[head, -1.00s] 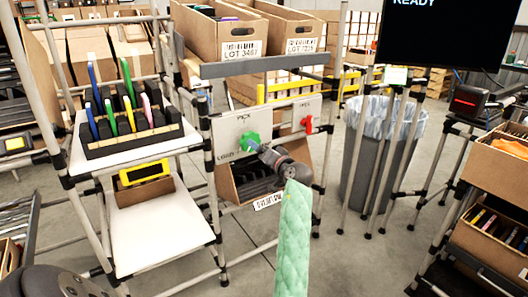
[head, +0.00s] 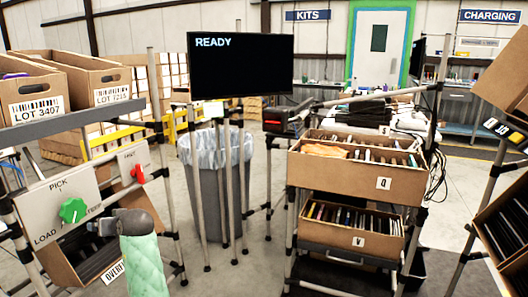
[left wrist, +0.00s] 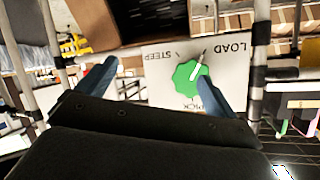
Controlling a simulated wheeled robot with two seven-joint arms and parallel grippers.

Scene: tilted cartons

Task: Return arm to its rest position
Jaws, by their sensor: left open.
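My left gripper (left wrist: 158,68) is open and empty in the left wrist view, its two blue fingers spread apart. The green knob (left wrist: 188,78) with a white pointer shows between and beyond them, close to the right finger. It sits on a white panel (left wrist: 228,72) lettered LOAD and PICK, upside down here. In the head view my left arm, in a pale green sleeve, rises from the bottom left; its dark wrist is just right of the green knob (head: 73,210), and the fingers cannot be made out. I cannot tell any contact. My right gripper is in neither view.
A red knob (head: 137,173) sits on the neighbouring panel. Cartons (head: 38,98) stand on the shelf above. A lined grey bin (head: 205,190) and a screen reading READY (head: 240,66) are mid-view. A rack with tilted cartons (head: 345,177) stands right. Open floor lies between.

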